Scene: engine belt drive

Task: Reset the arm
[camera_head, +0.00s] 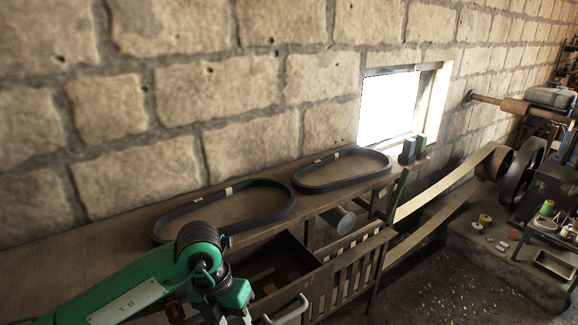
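My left arm (130,285), green with a pale label plate, comes in from the lower left. Its wrist bends down at a dark joint, and my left gripper (235,305) is at the bottom edge, in front of an open wooden crate or drawer. The fingertips are cut off or hidden, so I cannot tell whether it is open or shut. My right arm and gripper are not in view.
Two black oval belts lie on the wooden bench along the stone wall, a nearer one (283,212) and a farther one (377,174). A pale curved handle (288,311) is close right of my gripper. A wide flat belt (440,192) runs to a wheel at right.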

